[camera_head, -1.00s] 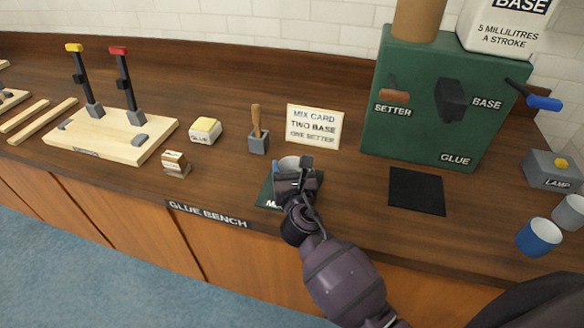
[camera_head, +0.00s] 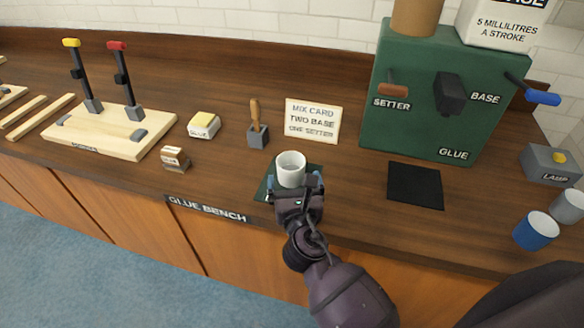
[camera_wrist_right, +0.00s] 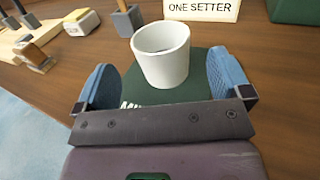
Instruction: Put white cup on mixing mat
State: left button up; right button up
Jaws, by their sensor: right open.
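The white cup (camera_head: 291,168) stands upright on the dark green mixing mat (camera_head: 266,187). In the right wrist view the cup (camera_wrist_right: 162,58) is ahead of the fingers, and the mat (camera_wrist_right: 190,92) shows around its base. My right gripper (camera_head: 297,187) is open on the near side of the cup. Part of the mat is hidden under the gripper. My left gripper is not in view.
A green dispenser (camera_head: 425,100) stands at the back right, with a black mat (camera_head: 415,186) before it. A blue cup (camera_head: 536,230) and a grey cup (camera_head: 568,206) stand at far right. A brush holder (camera_head: 258,136) and mix card (camera_head: 312,120) stand behind the white cup.

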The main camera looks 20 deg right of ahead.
jog(key=s, duration=0.2)
jog(key=s+a, duration=0.1)
jog(key=s, duration=0.2)
jog(key=shift+s, duration=0.15)
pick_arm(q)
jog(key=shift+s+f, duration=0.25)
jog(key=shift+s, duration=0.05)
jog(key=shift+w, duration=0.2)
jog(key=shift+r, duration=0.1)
